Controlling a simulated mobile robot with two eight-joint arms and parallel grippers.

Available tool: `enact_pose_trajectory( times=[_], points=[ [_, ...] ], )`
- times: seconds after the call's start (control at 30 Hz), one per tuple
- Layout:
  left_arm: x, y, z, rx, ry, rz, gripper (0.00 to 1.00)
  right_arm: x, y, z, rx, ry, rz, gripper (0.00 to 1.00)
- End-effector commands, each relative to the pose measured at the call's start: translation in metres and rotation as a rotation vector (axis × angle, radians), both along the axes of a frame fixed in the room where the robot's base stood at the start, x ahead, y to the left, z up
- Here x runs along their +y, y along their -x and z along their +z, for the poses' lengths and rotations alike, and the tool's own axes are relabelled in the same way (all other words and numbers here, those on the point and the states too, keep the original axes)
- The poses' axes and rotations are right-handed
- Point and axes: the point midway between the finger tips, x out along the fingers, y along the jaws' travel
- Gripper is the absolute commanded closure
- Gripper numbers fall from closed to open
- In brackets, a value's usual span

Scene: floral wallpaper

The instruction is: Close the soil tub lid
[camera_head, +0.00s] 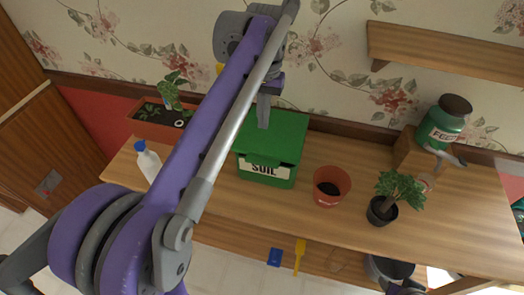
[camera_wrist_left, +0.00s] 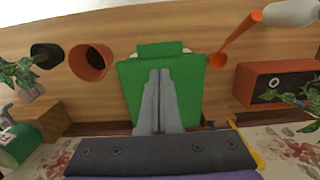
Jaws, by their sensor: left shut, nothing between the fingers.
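The green soil tub (camera_head: 265,172), with a white SOIL label on its front, stands on the wooden bench. Its green lid (camera_head: 285,135) lies over the tub's top, with a tab over the label; I cannot tell whether it is fully seated. In the left wrist view the lid (camera_wrist_left: 188,95) lies beneath my fingers. My left gripper (camera_head: 264,118) is shut and empty, its fingertips over the lid's left-middle part in the head view. Its fingers also show in the left wrist view (camera_wrist_left: 159,76); contact with the lid is unclear.
A terracotta pot (camera_head: 331,187) and a potted plant (camera_head: 382,210) stand right of the tub. A green jar (camera_head: 443,125) sits on a wooden block. A white bottle (camera_head: 148,162) and planter (camera_head: 150,124) are left. An orange scoop (camera_wrist_left: 238,38) lies near the tub.

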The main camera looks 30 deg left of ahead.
Motion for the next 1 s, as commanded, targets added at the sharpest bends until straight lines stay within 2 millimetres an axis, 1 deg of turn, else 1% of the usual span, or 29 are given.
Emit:
enact_pose_trajectory(
  times=[0.03,0.3,0.5,0.6,0.7,1.0],
  points=[
    [0.0,0.002,-0.013,0.001,0.0,0.0,1.0,0.0,0.001,-0.003,0.002,0.0,0.0,0.55],
    [-0.002,0.007,-0.071,-0.001,0.0,0.0,1.0,0.0,0.003,-0.008,0.006,0.0,0.0,0.55],
    [-0.003,0.01,-0.101,-0.001,0.0,0.0,1.0,0.0,0.004,-0.009,0.007,0.0,0.0,0.55],
    [-0.003,0.011,-0.11,-0.001,0.0,0.0,1.0,0.0,0.004,-0.009,0.007,0.0,0.0,0.55],
    [-0.003,0.011,-0.114,-0.002,0.0,0.0,1.0,0.0,0.004,-0.009,0.007,0.0,0.0,0.55],
    [-0.003,0.011,-0.115,-0.002,0.0,0.0,1.0,0.0,0.004,-0.009,0.007,0.0,0.0,0.55]
  ],
)
